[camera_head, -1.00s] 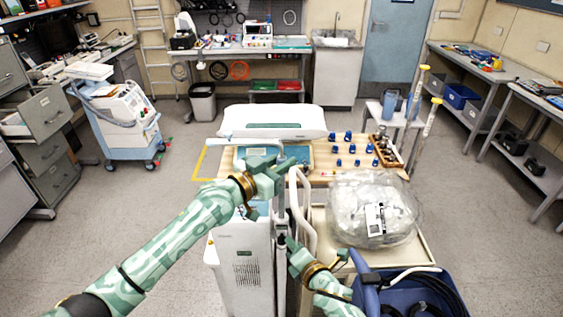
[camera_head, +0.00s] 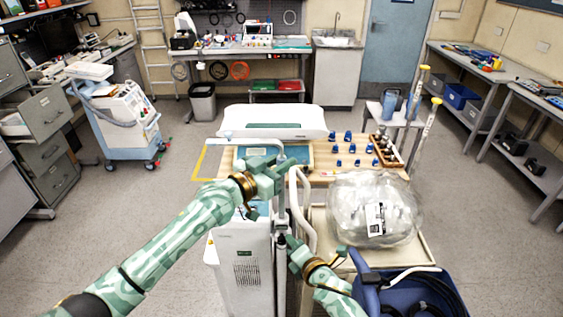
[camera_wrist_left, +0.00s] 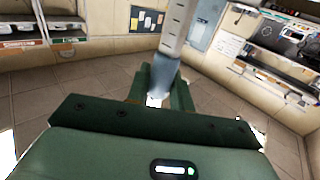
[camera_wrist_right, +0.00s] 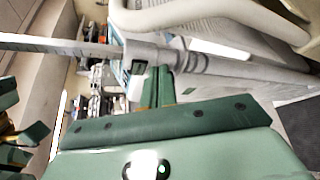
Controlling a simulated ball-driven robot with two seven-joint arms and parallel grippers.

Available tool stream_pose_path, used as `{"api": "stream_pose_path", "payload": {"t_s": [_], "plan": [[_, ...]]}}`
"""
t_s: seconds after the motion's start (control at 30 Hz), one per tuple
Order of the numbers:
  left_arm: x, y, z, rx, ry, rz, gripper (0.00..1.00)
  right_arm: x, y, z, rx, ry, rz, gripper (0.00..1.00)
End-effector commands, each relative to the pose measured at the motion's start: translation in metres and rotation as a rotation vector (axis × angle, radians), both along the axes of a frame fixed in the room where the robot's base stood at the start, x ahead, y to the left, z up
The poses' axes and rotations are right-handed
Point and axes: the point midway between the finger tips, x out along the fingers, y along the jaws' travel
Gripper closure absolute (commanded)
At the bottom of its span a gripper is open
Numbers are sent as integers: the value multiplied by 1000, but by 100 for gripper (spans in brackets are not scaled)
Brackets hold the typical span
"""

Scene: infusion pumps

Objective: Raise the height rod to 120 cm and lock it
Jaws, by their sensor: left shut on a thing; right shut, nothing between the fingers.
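The height rod (camera_head: 281,203) stands upright at the front of a white wheeled unit (camera_head: 243,262). My left gripper (camera_head: 278,172) is shut on the rod's upper part. In the left wrist view the rod (camera_wrist_left: 176,32) shows scale marks, too small to read, and passes between the fingers (camera_wrist_left: 158,88). My right gripper (camera_head: 287,243) is shut and empty, low beside the rod. In the right wrist view its closed fingers (camera_wrist_right: 160,88) point at the grey collar (camera_wrist_right: 145,52) where the thin rod meets a thicker tube. A small light-coloured part (camera_wrist_right: 137,84) sits by the fingertips; I cannot tell contact.
A white curved handle (camera_head: 303,205) rises just right of the rod. A bagged clear bundle (camera_head: 350,205) lies on a cream cart (camera_head: 425,250). A blue bin (camera_head: 440,296) with black hoses is at lower right. A wooden table (camera_head: 318,178) with blue items stands behind.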

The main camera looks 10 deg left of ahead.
Motion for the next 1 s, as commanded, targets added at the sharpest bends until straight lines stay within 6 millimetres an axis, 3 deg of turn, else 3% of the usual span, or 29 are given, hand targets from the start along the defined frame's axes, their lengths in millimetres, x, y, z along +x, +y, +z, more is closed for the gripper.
{"api": "stream_pose_path", "payload": {"t_s": [0.1, 1.0], "plan": [[1, 1, 1, -2, -2, 2, 100, -1, 10, 4, 15, -1, 5, 100], [1, 1, 1, -2, -2, 2, 100, -2, 13, 0, 17, -1, 2, 100]]}}
